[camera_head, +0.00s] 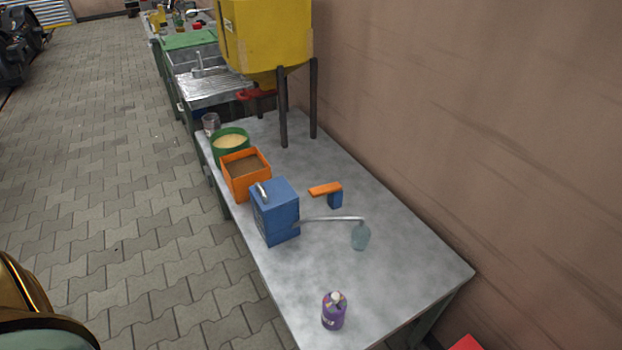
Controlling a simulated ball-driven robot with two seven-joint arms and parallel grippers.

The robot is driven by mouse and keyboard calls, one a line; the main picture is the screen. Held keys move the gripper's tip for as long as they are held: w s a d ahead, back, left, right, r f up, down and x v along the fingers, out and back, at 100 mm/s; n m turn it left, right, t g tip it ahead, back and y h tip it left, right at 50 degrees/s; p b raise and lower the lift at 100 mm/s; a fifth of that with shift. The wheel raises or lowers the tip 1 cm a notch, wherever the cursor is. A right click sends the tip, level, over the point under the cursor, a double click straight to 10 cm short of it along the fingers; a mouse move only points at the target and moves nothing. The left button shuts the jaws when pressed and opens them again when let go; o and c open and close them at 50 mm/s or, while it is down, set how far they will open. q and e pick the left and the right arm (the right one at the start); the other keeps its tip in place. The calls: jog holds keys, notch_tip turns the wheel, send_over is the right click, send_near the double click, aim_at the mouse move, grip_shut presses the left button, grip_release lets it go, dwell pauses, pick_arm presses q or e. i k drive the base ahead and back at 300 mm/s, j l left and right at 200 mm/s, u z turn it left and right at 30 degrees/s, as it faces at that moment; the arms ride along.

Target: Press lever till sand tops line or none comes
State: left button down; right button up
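A yellow hopper (268,35) stands on dark legs at the far end of the grey table, against the wall. A red part (255,95), possibly its lever, shows under it, partly hidden by a leg. A clear cup (211,122) stands at the table's far left edge; I cannot make out a line or sand in it. A green tub (230,140) of pale sand-like material and an orange box (244,184) of brown material stand nearer. An orange bar (325,189) rests on a small blue block. Neither of my grippers is in view.
A blue box (275,211) with a thin metal pipe reaching to a bluish glass vessel (360,236) stands mid-table (385,285). A purple bottle (333,311) stands near the front. A steel sink (208,88) lies beyond.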

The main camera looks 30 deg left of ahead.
aim_at(324, 189)
jog(key=j+z, duration=0.1)
jog(key=z, duration=0.25)
jog(key=j+z, duration=0.1)
jog(key=z, duration=0.25)
jog(key=k+j+z, duration=0.2)
jog(key=j, duration=0.25)
jog(key=j+z, duration=0.2)
jog(key=j, duration=0.25)
jog(key=k+j+z, duration=0.4)
jog(key=j, duration=0.35)
jog(key=k+j, duration=0.5)
jog(key=j, duration=0.25)
jog(key=k+j, duration=0.2)
jog(key=j, duration=0.15)
jog(key=j+z, duration=0.05)
